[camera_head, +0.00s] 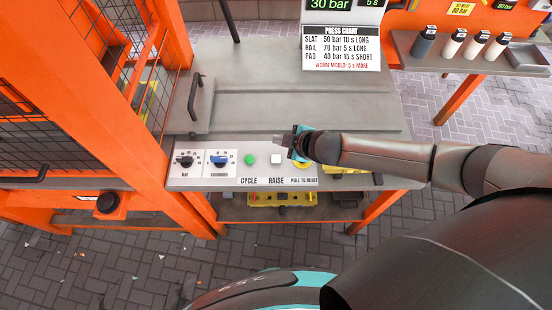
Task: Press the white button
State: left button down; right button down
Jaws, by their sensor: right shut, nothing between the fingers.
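The white button (276,159) is on the grey control panel (225,177), above the label "RAISE". It is in full view and nothing covers it. My right gripper (282,140) comes in from the right and is shut and empty. Its tip points left and is a little beyond and to the right of the white button in the picture. I see a gap between them, but cannot tell how high the gripper is above the panel. My left gripper is not in view.
A green button (249,159) labelled "CYCLE" is left of the white one. Two dials, black (184,160) and blue (219,159), are further left. A yellow reset control (303,168) is partly hidden below my right gripper. An orange cage frame (160,130) bounds the left side.

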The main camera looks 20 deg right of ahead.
jog(key=b, duration=0.5)
send_over(280, 160)
notch_tip(280, 160, down, 6)
jog(key=shift+a+f, duration=0.1)
jog(key=shift+a, duration=0.05)
jog(key=shift+f+b, duration=0.5)
jog(key=shift+b, duration=0.05)
jog(key=shift+f, duration=0.1)
dwell(1.1)
jog(key=shift+f, duration=0.3)
